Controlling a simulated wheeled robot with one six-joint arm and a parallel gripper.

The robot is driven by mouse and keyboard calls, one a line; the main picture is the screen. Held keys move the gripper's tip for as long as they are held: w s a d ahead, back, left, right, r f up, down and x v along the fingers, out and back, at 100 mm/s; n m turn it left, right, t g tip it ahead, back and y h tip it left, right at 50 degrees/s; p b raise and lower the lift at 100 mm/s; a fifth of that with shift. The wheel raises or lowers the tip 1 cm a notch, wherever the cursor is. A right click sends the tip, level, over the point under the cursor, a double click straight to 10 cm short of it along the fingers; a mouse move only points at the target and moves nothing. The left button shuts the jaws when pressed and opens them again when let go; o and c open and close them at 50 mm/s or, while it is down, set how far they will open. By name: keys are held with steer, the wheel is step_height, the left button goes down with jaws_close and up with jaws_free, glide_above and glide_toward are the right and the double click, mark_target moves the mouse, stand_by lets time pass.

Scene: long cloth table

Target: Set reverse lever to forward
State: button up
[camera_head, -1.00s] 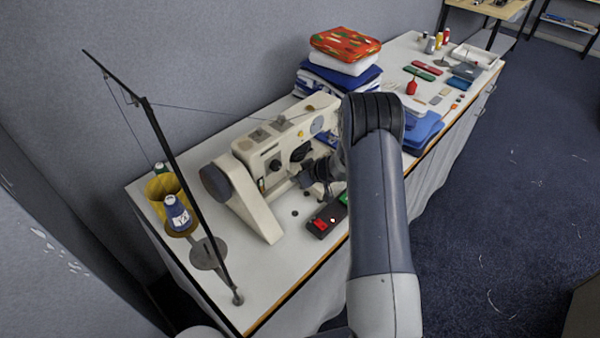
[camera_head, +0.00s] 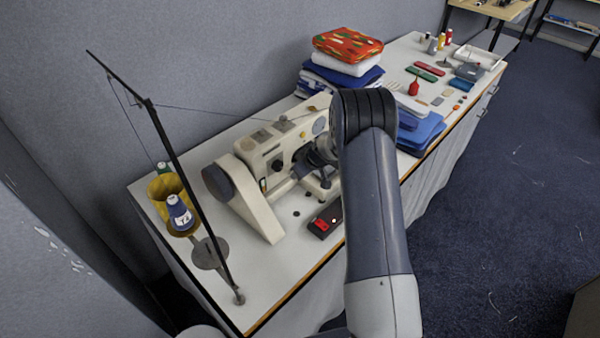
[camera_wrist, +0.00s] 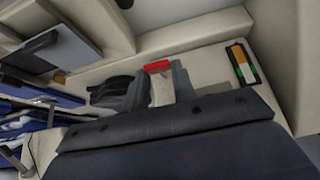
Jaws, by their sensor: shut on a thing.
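The cream sewing machine (camera_head: 252,153) stands on the long table, its body also filling much of the wrist view (camera_wrist: 205,62). The reverse lever (camera_wrist: 157,66) shows a red end at the machine's face in the wrist view. My gripper (camera_wrist: 150,85) is shut on it, with a dark finger on its left and a grey finger on its right. The lever's lower part is partly hidden by the gripper. In the head view my gripper (camera_head: 304,160) is against the machine's front face, and the lever cannot be made out there.
A small plate with orange and green marks (camera_wrist: 243,64) is on the machine right of the lever. A switch box (camera_head: 325,220) with a red button lies below the gripper. A thread stand (camera_head: 178,160) is at left. Folded blue cloth (camera_head: 420,132) lies beyond my arm.

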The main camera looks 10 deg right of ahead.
stand_by(0.3)
steer(key=o, duration=1)
steer(key=v, duration=1.1)
steer(key=shift+b, duration=0.35)
steer(key=shift+w+a+f, duration=0.1)
steer(key=x, duration=1)
steer(key=shift+f+p, duration=0.3)
steer(key=shift+p, duration=0.05)
